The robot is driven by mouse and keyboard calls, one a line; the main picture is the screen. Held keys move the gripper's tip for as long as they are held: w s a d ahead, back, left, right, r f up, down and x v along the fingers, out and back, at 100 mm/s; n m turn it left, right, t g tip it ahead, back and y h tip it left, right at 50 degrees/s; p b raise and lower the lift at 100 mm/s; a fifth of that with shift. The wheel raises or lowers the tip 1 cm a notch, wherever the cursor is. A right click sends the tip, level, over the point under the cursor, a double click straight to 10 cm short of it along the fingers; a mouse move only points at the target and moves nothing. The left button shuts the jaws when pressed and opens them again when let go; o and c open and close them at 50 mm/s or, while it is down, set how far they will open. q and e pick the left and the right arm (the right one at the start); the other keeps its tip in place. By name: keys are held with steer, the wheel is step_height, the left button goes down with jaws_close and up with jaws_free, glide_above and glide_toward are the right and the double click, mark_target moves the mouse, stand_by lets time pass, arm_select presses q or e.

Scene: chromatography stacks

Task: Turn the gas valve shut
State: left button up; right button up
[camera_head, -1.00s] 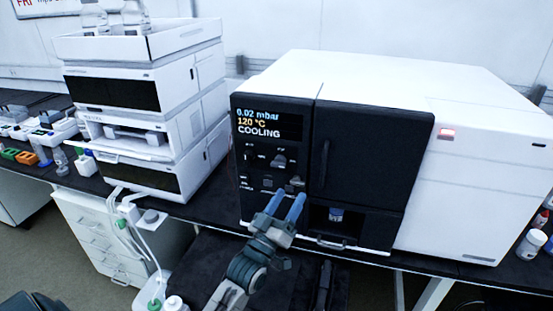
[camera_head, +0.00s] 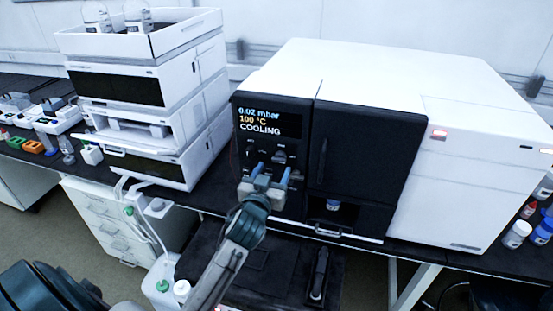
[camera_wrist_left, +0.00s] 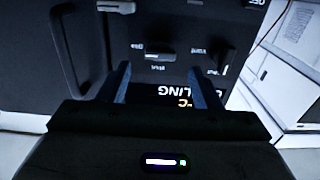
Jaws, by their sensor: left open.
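A black control panel with a lit display (camera_head: 268,121) is on the front left of the white instrument; the display reads 0.02 mbar, 100 °C, COOLING. One lever knob (camera_head: 281,156) also shows in the left wrist view (camera_wrist_left: 157,55), turned upside down there, between and beyond the fingers. A second knob (camera_wrist_left: 223,62) is beside it. The labels are too small to tell surely which is the gas valve. My left gripper (camera_head: 271,173) is open in front of the panel, with blue fingers pointing at it and nothing between them. The lower knobs are partly hidden behind it.
A black door (camera_head: 365,145) is right of the panel, with a small vial (camera_head: 333,204) in the recess below. A white stacked unit (camera_head: 150,120) stands left. Bottles (camera_head: 516,234) are at the right edge. Tubing and bottles (camera_head: 181,290) are low in front.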

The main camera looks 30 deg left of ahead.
mark_target(278, 161)
arm_select(q)
steer(key=shift+p+x, duration=0.45)
steer(key=shift+x, duration=1.55)
steer(key=c, duration=1)
